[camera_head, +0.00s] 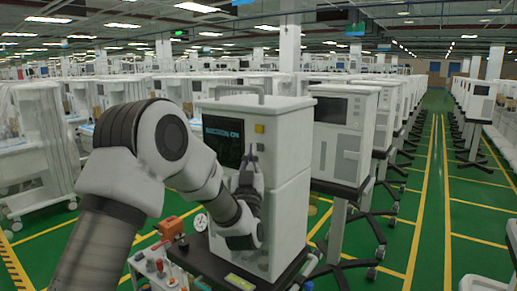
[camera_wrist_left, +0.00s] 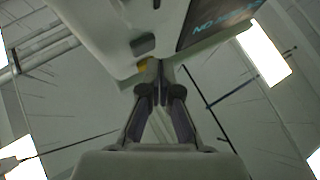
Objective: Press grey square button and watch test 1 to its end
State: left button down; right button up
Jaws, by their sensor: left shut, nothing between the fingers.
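A white machine (camera_head: 283,150) with a top handle stands in front of me. Its dark screen (camera_head: 223,141) shows pale blue text, too small to read surely; part of the screen also shows in the left wrist view (camera_wrist_left: 208,22). Right of the screen is a yellow square (camera_head: 260,128). A small grey button (camera_head: 260,146) sits just below it and shows dark grey in the wrist view (camera_wrist_left: 143,44). My left gripper (camera_head: 249,151) is shut and empty, pointing up before the panel, its tips beside the grey button. Contact cannot be told. My right gripper is out of view.
A cart (camera_head: 238,280) under the machine carries a gauge (camera_head: 200,222), an orange part (camera_head: 171,227) and red fittings. A similar machine on a stand (camera_head: 342,137) is close on the right. Rows of machines fill the hall. A green aisle with yellow lines (camera_head: 428,200) is clear at right.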

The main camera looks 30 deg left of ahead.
pick_arm(q)
jog(key=shift+w, duration=0.1)
dwell(0.7)
jog(key=shift+w, duration=0.35)
jog(key=shift+w+b, duration=0.4)
dwell(0.6)
jog(key=shift+s, duration=0.1)
jog(key=shift+s+b, duration=0.4)
jog(key=shift+s, duration=0.35)
